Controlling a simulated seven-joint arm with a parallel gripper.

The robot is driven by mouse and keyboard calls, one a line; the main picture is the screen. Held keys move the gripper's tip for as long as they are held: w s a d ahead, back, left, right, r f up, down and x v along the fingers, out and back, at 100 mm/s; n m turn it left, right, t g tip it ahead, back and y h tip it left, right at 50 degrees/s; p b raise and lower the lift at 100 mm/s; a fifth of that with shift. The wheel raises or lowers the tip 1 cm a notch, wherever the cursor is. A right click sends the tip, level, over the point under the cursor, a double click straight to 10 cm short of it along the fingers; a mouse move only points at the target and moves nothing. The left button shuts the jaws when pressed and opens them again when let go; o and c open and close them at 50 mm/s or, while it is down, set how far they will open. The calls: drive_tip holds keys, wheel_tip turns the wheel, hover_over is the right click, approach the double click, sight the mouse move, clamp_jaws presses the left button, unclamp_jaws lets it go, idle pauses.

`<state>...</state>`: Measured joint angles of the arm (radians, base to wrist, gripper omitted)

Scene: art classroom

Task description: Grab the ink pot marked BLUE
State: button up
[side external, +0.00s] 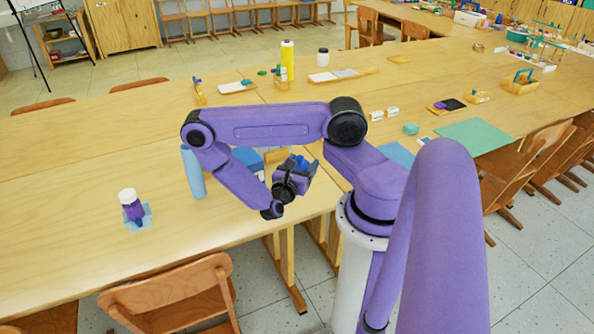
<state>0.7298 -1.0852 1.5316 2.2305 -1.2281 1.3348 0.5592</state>
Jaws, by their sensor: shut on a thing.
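My gripper (303,172) is at the end of the folded purple arm, near the front edge of the table. It is shut on a small dark blue thing (296,162), probably an ink pot, which shows only in part between the fingers. I can read no label on it. A small pot (131,207) with a white cap and purple body stands upright on a light blue patch at the left, well away from my gripper. Its marking is too small to read.
A blue cylinder (194,172) stands on the table (70,240) left of the gripper. A blue box (247,158) is partly hidden behind my forearm. A yellow bottle (287,60) and white jar (323,57) stand farther back. A chair (180,296) is at the front. The table's left is largely clear.

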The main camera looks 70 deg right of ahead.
drive_tip(key=s+a+r, duration=0.5)
drive_tip(key=s+a, duration=0.2)
